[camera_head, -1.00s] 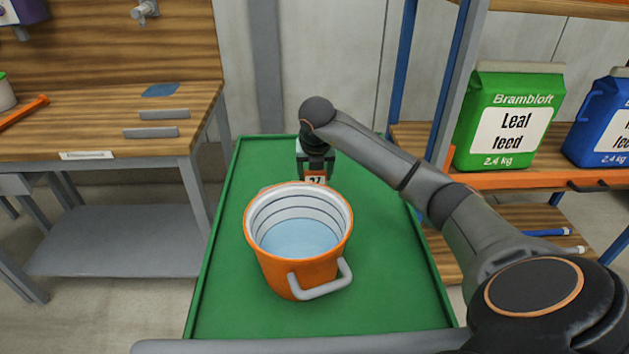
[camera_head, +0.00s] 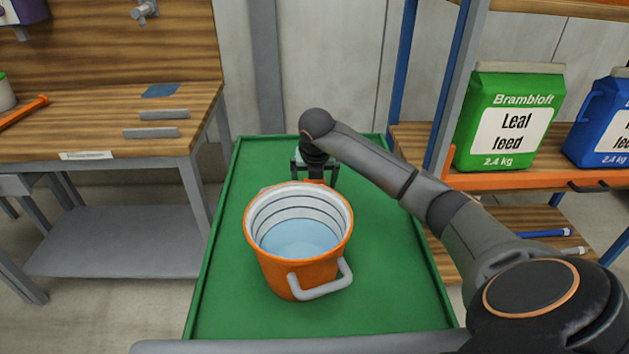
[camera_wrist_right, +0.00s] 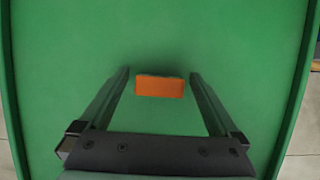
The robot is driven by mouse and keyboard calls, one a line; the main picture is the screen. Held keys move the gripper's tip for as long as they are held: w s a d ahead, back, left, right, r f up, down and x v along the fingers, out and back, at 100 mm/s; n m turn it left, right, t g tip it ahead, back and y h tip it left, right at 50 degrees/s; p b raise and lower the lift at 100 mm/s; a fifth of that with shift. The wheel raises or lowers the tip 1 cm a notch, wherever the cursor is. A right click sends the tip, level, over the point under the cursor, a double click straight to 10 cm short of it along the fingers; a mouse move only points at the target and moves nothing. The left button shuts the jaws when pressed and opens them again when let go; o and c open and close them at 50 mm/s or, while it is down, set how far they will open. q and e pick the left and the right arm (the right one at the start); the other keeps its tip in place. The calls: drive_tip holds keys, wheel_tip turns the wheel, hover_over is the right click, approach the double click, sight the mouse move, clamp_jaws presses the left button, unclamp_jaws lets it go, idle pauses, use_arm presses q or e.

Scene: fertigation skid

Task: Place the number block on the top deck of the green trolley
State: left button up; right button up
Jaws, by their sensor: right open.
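The number block shows its orange top face (camera_wrist_right: 160,87) in the right wrist view, between the open fingers and apart from both, over the green deck; it appears to rest there. In the head view the bucket and gripper hide most of it. The green trolley's top deck (camera_head: 385,265) fills the middle of the head view. My right gripper (camera_head: 315,174) is open, low over the deck's far part, behind the bucket. It also shows in the right wrist view (camera_wrist_right: 160,75). My left gripper is not in view.
An orange bucket (camera_head: 270,268) with a grey handle and pale blue inside stands on the deck, close in front of my right gripper. A wooden workbench (camera_head: 70,125) is at left. A shelf rack (camera_head: 500,181) with a green Leaf feed bag (camera_head: 510,85) is at right.

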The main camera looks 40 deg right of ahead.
drive_tip(key=p+v, duration=0.1)
drive_tip(key=v, duration=1.1)
drive_tip(key=shift+d, duration=0.1)
